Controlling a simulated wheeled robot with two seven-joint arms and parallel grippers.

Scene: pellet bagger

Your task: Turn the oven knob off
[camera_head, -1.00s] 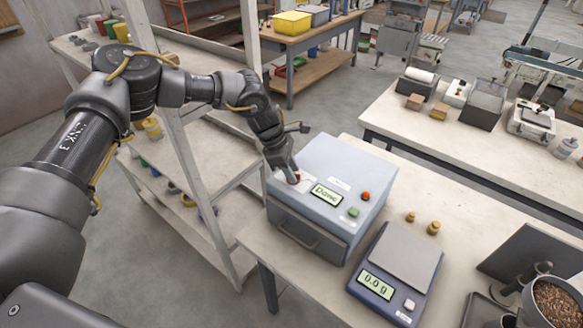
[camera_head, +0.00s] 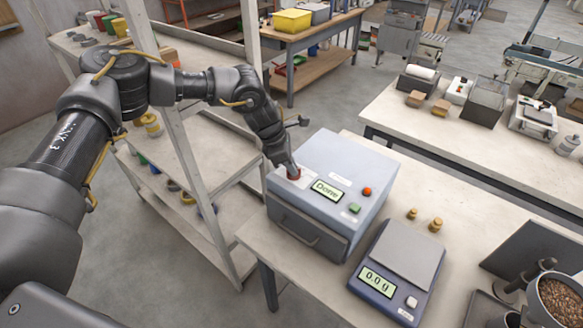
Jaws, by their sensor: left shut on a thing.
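The oven (camera_head: 322,205) is a grey-blue box on the table, with a drawer-like front and handle. Its top panel carries a display (camera_head: 327,190) reading "Done", a green button (camera_head: 355,208) and an orange-red button (camera_head: 367,191). My right gripper is not in view.
A scale (camera_head: 396,272) reading 0.0 g stands right of the oven. Two small brass weights (camera_head: 435,225) stand behind it. A pot of pellets (camera_head: 558,303) is at the lower right. A white shelf frame (camera_head: 196,170) stands close left of the oven.

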